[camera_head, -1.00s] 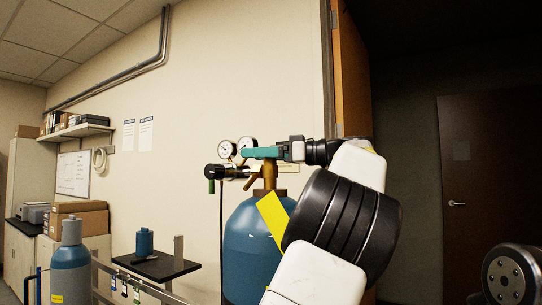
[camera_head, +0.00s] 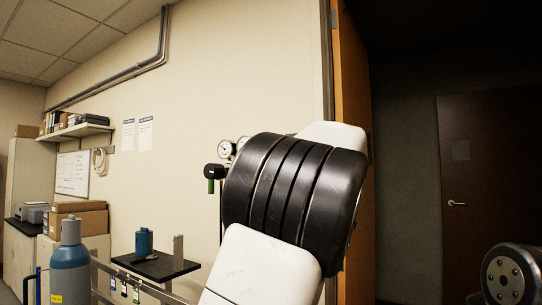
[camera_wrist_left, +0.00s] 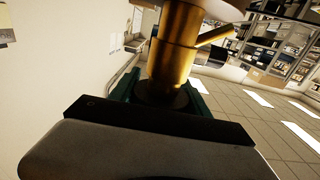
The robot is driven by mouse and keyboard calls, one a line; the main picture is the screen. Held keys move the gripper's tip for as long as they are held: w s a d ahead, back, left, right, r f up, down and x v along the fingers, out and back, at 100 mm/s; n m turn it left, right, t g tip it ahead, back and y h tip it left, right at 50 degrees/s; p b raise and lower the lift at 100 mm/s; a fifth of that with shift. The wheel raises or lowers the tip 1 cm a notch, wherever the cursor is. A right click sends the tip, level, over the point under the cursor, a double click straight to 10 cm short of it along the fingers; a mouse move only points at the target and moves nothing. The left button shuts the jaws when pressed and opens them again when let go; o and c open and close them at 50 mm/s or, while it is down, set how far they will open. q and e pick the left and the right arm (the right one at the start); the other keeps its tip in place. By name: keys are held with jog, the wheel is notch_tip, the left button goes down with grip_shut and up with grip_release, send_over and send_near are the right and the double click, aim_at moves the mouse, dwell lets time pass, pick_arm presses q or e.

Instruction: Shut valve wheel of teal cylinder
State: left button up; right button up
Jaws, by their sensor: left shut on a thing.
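In the left wrist view, the brass valve (camera_wrist_left: 178,45) of the cylinder runs up from between the teal fingers of my left gripper (camera_wrist_left: 160,92). A dark round piece (camera_wrist_left: 163,94), apparently the valve wheel, sits between the fingers, and they are shut on it. The gripper's dark body hides its near side. In the head view, my left arm covers the gripper, the wheel and the teal cylinder. Only a gauge (camera_head: 225,149) and the black regulator knob (camera_head: 213,170) show left of the arm. My right gripper is not in view.
A blue-grey cylinder (camera_head: 70,262) stands at the lower left. A black shelf (camera_head: 157,266) holding a small blue bottle (camera_head: 144,241) is beside the wall. A wooden door edge (camera_head: 354,150) stands right behind my left arm.

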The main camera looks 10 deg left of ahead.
pick_arm(q)
jog(key=shift+w+d+m+t+h, duration=0.15)
jog(key=shift+m+t+h, duration=0.45)
jog(key=shift+t, duration=0.3)
jog(key=shift+w+m+t+h, duration=0.1)
jog(key=shift+m+t+h, duration=0.3)
jog(key=shift+m+t, duration=0.4)
jog(key=shift+t, duration=0.4)
jog(key=o, duration=1.4)
jog(key=shift+d, duration=0.1)
jog(key=v, duration=0.7)
jog(key=shift+s+d+r, duration=0.1)
jog(key=shift+s+d, duration=0.05)
jog(key=shift+d, duration=0.1)
